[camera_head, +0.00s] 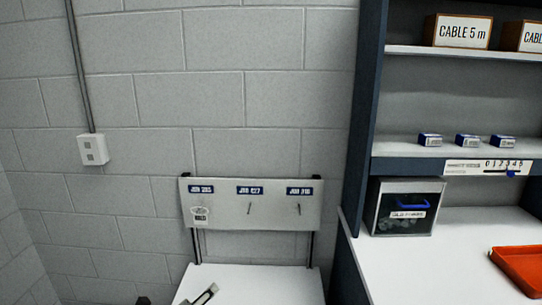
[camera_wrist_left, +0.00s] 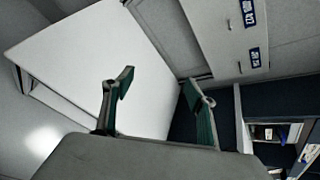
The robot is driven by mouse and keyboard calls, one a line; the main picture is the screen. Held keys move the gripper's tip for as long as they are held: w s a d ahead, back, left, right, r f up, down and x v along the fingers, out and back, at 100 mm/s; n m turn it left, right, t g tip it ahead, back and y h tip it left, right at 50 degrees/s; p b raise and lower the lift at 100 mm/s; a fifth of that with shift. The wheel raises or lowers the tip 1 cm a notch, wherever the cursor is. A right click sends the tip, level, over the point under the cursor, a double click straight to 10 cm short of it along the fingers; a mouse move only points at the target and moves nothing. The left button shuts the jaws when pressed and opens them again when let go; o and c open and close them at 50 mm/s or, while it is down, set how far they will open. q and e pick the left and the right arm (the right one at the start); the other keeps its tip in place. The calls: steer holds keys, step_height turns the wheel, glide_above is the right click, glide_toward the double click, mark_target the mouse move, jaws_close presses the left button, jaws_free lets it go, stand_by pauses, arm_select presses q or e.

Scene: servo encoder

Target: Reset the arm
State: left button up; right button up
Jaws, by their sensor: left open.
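My left gripper (camera_wrist_left: 158,88) is open in the left wrist view. Its two green-padded fingers stand apart with nothing between them. Beyond them is the white top of a small table (camera_wrist_left: 90,45), which also shows at the bottom of the head view (camera_head: 260,283). A grey, slotted metallic piece (camera_head: 205,294) shows over that table at the lower edge of the head view; I cannot tell whether it is part of my arm. My right gripper is in neither view.
A panel (camera_head: 275,215) with several blue labels and pegs stands behind the small table; a tag (camera_head: 200,214) hangs at its left. To the right are a shelf unit (camera_head: 365,90) with small blue boxes (camera_head: 467,140), a clear-fronted bin (camera_head: 405,208) and an orange tray (camera_head: 522,268).

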arm_select(q)
steer(key=s+f+n, duration=0.8)
steer(key=s+n, duration=0.4)
steer(key=s, duration=0.1)
steer(key=s+f+n+g, duration=0.1)
steer(key=s+f+n, duration=0.7)
steer(key=s+n, duration=0.4)
steer(key=shift+s+a+f+g, duration=0.15)
steer(key=shift+s+a+g, duration=0.2)
steer(key=shift+s, duration=0.35)
